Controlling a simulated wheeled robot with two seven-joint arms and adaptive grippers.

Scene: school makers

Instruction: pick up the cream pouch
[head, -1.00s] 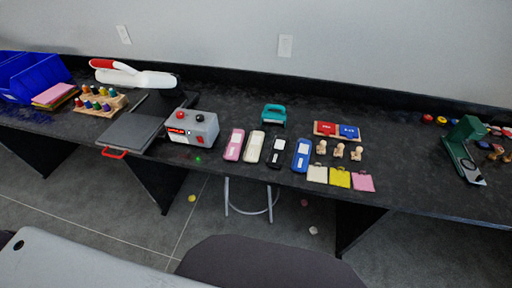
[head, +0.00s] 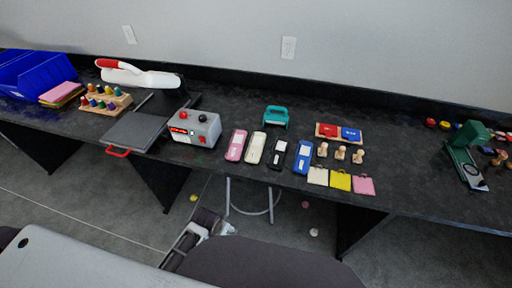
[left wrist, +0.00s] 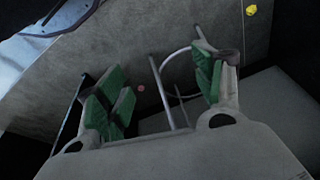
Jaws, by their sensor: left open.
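The cream pouch (head: 317,176) is a small flat square with a little tab, lying at the front edge of the black table. It is the leftmost of a row with a yellow pouch (head: 340,181) and a pink pouch (head: 363,185). My left gripper (head: 212,228) is low in front of the table, below its top and left of the pouch, beside a dark seat. In the left wrist view the left gripper (left wrist: 160,88) is open and empty, its green pads apart over floor and stool legs. The pouch is not in that view. My right gripper is not in view.
Pink, cream, black and blue long cases (head: 301,156) lie left of the pouches. Wooden stamps (head: 340,152) stand just behind them. A grey control box (head: 195,128) is farther left. A dark seat (head: 260,262) and metal stool legs (head: 250,208) are below the table edge.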

